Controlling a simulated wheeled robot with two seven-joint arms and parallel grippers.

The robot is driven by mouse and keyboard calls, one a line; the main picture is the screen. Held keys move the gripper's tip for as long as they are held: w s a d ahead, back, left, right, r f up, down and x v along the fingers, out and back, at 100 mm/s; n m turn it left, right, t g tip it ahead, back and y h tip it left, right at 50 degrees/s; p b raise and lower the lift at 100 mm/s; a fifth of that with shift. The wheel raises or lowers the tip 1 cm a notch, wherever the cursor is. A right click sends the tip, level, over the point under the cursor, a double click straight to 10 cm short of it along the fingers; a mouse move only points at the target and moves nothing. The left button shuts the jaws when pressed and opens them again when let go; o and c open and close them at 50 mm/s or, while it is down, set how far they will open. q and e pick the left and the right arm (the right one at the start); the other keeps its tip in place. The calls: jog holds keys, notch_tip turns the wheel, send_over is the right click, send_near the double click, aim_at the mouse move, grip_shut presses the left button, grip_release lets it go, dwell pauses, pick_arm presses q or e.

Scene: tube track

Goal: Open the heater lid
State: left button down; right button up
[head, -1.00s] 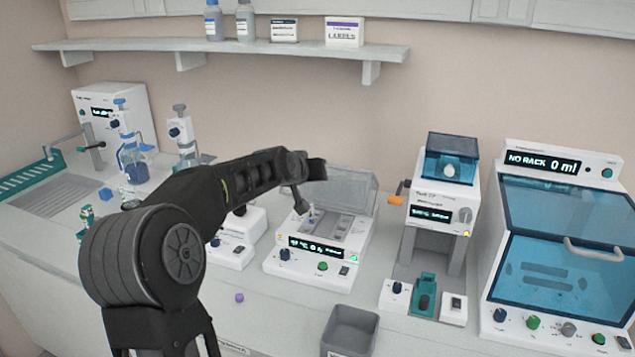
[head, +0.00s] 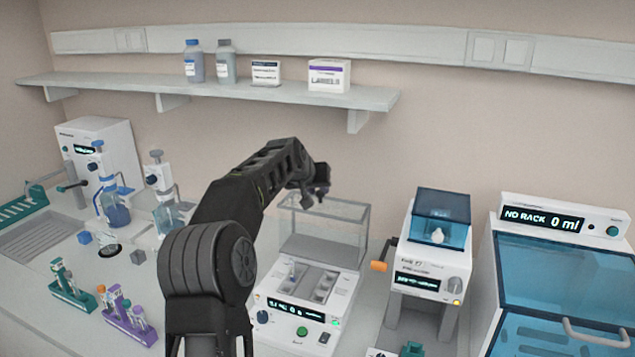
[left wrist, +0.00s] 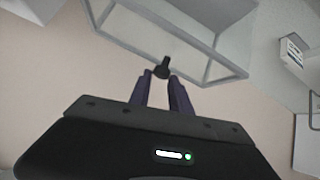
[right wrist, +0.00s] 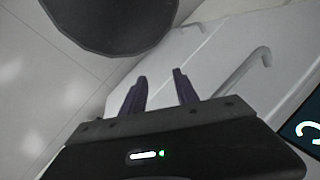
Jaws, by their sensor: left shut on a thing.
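The heater (head: 305,300) is a white box on the bench with a lit display and a recessed block on top. Its clear lid (head: 340,220) stands raised, upright at the back of the heater. My left gripper (head: 318,198) is at the lid's upper left. In the left wrist view my left gripper (left wrist: 162,78) is shut on a small dark knob (left wrist: 162,66) at the edge of the clear lid (left wrist: 190,40). My right gripper (right wrist: 162,88) shows only in the right wrist view, its fingers apart with nothing between them.
A white device with a blue cover (head: 440,225) and an orange handle stands right of the heater. A blue-windowed cabinet (head: 565,260) is at far right. Tube racks (head: 125,312) and dispensers (head: 115,205) are on the left. A shelf (head: 240,92) runs above.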

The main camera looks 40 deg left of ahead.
pick_arm(q)
jog(key=shift+w+r+g+p, duration=0.3)
jog(key=shift+w, duration=0.1)
pick_arm(e)
jog(key=shift+w+d+r, duration=0.15)
jog(key=shift+w+r, duration=0.05)
jog(key=shift+r, duration=0.35)
pick_arm(q)
jog(key=c, duration=1.6)
grip_release()
jog(key=shift+w, duration=0.15)
jog(key=o, duration=0.4)
jog(key=shift+w+f, duration=0.15)
jog(key=shift+f, duration=0.1)
pick_arm(e)
jog(key=shift+w, duration=0.15)
pick_arm(q)
jog(key=shift+s, duration=0.2)
pick_arm(e)
jog(key=shift+f, duration=0.1)
